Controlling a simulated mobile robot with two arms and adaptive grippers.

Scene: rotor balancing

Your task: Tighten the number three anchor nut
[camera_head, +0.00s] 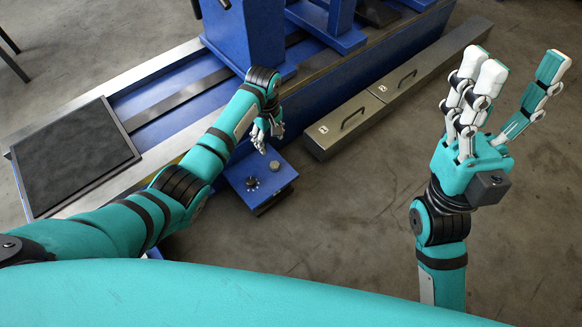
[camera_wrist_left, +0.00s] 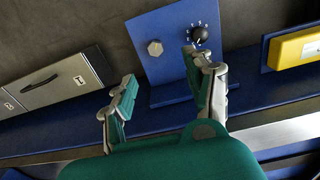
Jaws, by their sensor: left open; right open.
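A blue panel (camera_head: 265,195) sticks out from the side of the blue machine bed. It carries a pale hex nut (camera_head: 274,165) and a black dial (camera_head: 252,182) with white marks around it. No number three is readable on it. My left gripper (camera_head: 263,138) is open just behind the nut, toward the machine. In the left wrist view the nut (camera_wrist_left: 155,47) shows beyond and between the open, empty fingers (camera_wrist_left: 160,75), apart from them. The dial (camera_wrist_left: 199,35) is partly covered by the right finger. My right gripper (camera_head: 515,90) is open and empty, raised at the right.
A long low grey metal cabinet with handles (camera_head: 350,115) stands on the floor beside the machine. The blue machine bed (camera_head: 310,85) and upright post (camera_head: 243,35) are close to my left arm. A dark mat (camera_head: 70,155) lies at left. A yellow box (camera_wrist_left: 295,47) shows in the wrist view.

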